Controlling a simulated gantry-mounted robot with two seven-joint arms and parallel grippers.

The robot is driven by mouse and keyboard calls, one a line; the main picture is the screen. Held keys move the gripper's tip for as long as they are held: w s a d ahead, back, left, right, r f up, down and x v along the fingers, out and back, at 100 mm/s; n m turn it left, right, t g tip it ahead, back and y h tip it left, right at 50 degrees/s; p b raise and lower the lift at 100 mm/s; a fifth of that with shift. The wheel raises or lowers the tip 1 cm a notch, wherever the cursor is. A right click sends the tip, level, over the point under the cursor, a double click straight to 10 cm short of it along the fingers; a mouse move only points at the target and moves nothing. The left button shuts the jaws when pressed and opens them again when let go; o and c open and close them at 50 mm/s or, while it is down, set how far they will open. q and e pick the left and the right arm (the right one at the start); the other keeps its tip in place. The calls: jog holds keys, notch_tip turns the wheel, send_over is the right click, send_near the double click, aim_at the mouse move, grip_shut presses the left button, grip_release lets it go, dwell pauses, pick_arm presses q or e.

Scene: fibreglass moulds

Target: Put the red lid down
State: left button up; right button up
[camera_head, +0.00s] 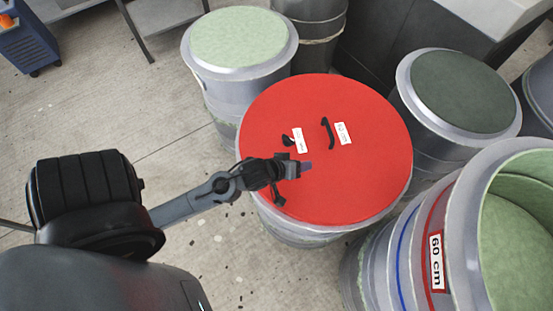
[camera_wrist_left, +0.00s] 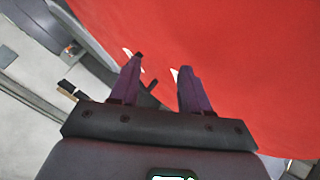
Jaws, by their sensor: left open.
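The red lid (camera_head: 355,175) is a large round disc lying flat on top of a grey drum-shaped mould in the middle of the head view. It has two dark handles, each beside a small white label. My left gripper (camera_head: 293,178) is at the lid's left part, near the left handle (camera_head: 288,141). Whether the fingers touch the lid cannot be told. My right gripper is not visible.
A mould with a pale green top (camera_head: 238,36) stands behind on the left. One with a dark green top (camera_head: 462,92) stands to the right. An open mould marked 60 cm (camera_head: 408,250) is at front right. Bare concrete floor (camera_head: 130,110) lies to the left.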

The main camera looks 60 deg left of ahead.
pick_arm(q)
jog(key=s+d+m+g, duration=0.1)
jog(key=s+m, duration=0.1)
jog(key=s+d+m+g, duration=0.1)
jog(key=s+d+m, duration=0.1)
jog(key=s+d+m+g, duration=0.1)
jog(key=s+m, duration=0.1)
jog(key=shift+s+d+g, duration=0.3)
jog(key=s+d+m+g, duration=0.1)
jog(key=s+m, duration=0.1)
jog(key=s+d+m+g, duration=0.1)
jog(key=s, duration=0.1)
jog(key=s+d+r+m, duration=0.1)
jog(key=s+m, duration=0.1)
jog(key=shift+m+g+h, duration=0.3)
jog(key=shift+g+h, duration=0.1)
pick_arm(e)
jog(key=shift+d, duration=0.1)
